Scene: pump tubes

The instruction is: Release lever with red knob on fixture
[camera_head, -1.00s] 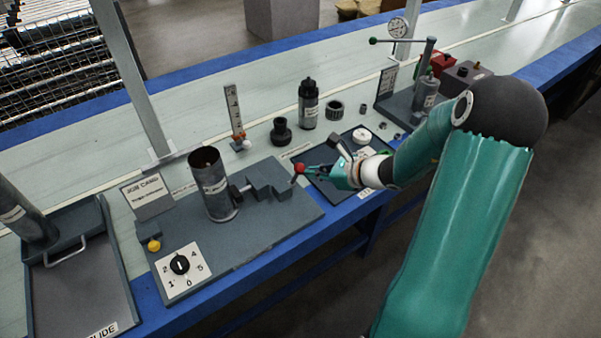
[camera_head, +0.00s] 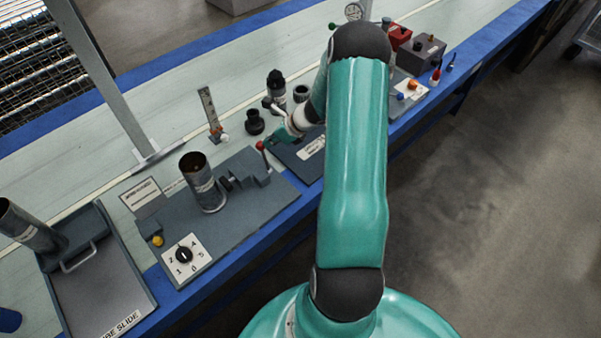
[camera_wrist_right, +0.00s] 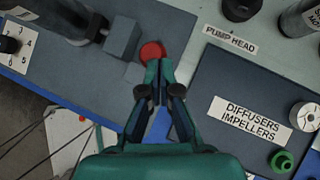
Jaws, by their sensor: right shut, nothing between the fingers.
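The red knob (camera_head: 260,145) tops a lever at the right end of the grey fixture (camera_head: 225,235), beside the stepped block (camera_head: 246,168). My right gripper (camera_head: 269,145) is at the knob's right side, with its fingers shut and nothing between them. In the right wrist view, the red knob (camera_wrist_right: 152,52) shows just beyond the shut fingertips (camera_wrist_right: 158,66). The fingers partly cover it, and I cannot tell whether they touch it. The lever's rod is mostly hidden there. My left gripper is not in view.
A metal cylinder (camera_head: 202,183) stands on the fixture. A dial plate (camera_head: 187,260) and yellow button (camera_head: 157,241) are at its front left. The labelled diffusers and impellers mat (camera_wrist_right: 230,90) lies to the right. Black pump parts (camera_head: 254,122) stand behind.

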